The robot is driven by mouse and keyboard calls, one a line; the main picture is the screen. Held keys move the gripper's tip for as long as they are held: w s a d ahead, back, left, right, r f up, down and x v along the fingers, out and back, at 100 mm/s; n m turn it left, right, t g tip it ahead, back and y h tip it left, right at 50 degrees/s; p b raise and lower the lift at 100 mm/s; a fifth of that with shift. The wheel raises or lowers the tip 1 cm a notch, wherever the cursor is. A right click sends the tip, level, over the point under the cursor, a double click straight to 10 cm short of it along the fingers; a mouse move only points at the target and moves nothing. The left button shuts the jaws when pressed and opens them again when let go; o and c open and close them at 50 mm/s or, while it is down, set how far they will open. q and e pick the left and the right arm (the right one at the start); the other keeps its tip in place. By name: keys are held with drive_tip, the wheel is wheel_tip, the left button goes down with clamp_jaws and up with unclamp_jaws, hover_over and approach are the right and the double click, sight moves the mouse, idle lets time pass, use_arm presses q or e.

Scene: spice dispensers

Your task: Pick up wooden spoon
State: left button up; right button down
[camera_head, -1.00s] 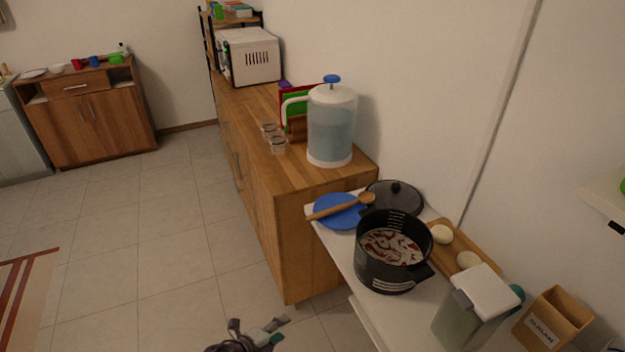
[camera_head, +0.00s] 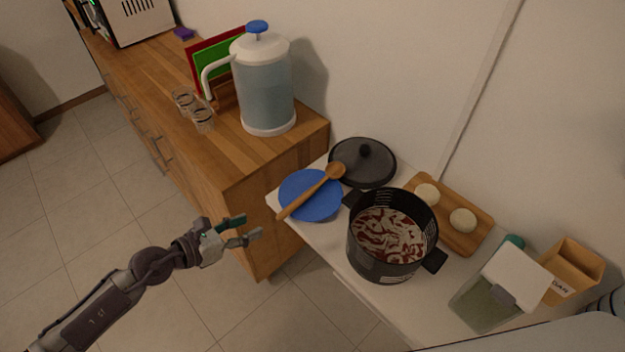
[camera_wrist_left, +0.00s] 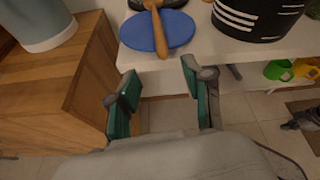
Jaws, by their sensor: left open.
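The wooden spoon (camera_head: 311,191) lies across a blue plate (camera_head: 322,208) on the white counter, its bowl toward the black lid and its handle end over the front edge side. My left gripper (camera_head: 247,229) is open and empty, to the left of the handle end and apart from it. In the left wrist view, the spoon handle (camera_wrist_left: 160,35) points down toward the gap between my open green-padded fingers (camera_wrist_left: 160,98), with the blue plate (camera_wrist_left: 178,30) beneath it.
A black pot (camera_head: 388,240) with red and white contents stands right of the plate. A black lid (camera_head: 362,162) lies behind it. A wooden cabinet (camera_head: 245,165) with a water dispenser (camera_head: 264,85) stands at left. A board (camera_head: 448,211) holds two pale round pieces.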

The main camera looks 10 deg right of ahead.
sight(280, 214)
use_arm(q)
drive_tip(key=p+x, duration=0.1)
drive_tip(key=x, duration=0.9)
drive_tip(key=shift+d+r, duration=0.1)
drive_tip(key=shift+d, duration=0.1)
drive_tip(key=shift+a, duration=0.1)
use_arm(e)
drive_tip(key=shift+w+a+r, duration=0.1)
drive_tip(key=shift+w+r, duration=0.1)
drive_tip(key=shift+r, duration=0.25)
drive_tip(key=shift+w+a+r, duration=0.1)
drive_tip(key=shift+w+r, duration=0.05)
drive_tip(key=shift+r, duration=0.3)
use_arm(q)
drive_tip(key=shift+s, duration=0.1)
drive_tip(key=shift+c, duration=1)
clamp_jaws()
use_arm(e)
drive_tip(key=shift+s+d, duration=0.1)
drive_tip(key=shift+d, duration=0.05)
